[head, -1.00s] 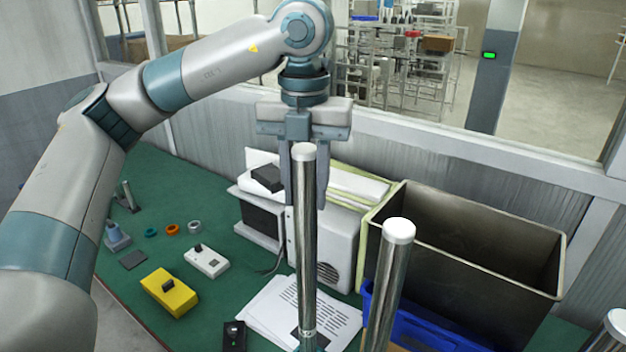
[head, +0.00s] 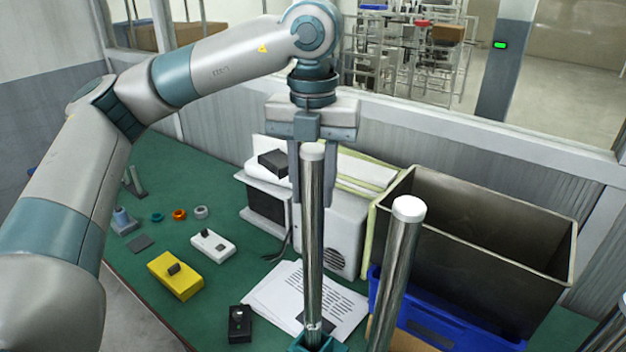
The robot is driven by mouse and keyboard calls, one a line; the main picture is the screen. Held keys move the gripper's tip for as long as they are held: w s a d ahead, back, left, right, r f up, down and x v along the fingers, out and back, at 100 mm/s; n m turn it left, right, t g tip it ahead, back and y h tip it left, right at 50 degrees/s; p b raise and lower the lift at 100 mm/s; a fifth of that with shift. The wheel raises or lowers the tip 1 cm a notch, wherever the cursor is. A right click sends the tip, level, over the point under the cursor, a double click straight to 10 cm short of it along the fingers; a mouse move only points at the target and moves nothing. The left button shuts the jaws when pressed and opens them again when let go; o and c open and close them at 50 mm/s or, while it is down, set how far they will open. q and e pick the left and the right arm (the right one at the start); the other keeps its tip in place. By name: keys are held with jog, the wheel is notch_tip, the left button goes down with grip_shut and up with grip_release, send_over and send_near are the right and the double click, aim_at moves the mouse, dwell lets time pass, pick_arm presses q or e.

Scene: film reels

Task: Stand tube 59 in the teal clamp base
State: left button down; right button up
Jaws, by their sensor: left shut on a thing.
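My left gripper (head: 312,190) is shut on a tall shiny metal tube (head: 313,240) with a white top end. The tube hangs upright between the fingers. Its number cannot be read; a small mark shows near its lower end. The teal clamp base (head: 330,345) is at the bottom edge of the picture, partly cut off. The tube's lower end overlaps the base in view; whether it is seated in it or just above or behind it, I cannot tell. My right gripper is out of view.
A second metal tube (head: 398,275) stands to the right, with another tube (head: 612,330) at the right edge. Behind are a dark open bin (head: 480,225), a blue tray (head: 410,315) and a white machine (head: 345,235). Papers (head: 275,300), a yellow box (head: 175,275) and a black box (head: 239,323) lie left.

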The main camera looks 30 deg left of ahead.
aim_at(313, 147)
pick_arm(q)
jog(key=shift+f+b, duration=0.4)
jog(key=shift+f, duration=0.7)
jog(key=shift+b, duration=0.6)
dwell(1.1)
jog(key=shift+f+b, duration=0.6)
jog(key=shift+f, duration=0.1)
jog(key=c, duration=1.6)
grip_release()
jog(key=shift+r+p, duration=2.9)
jog(key=shift+r, duration=2.65)
jog(key=shift+r, duration=0.1)
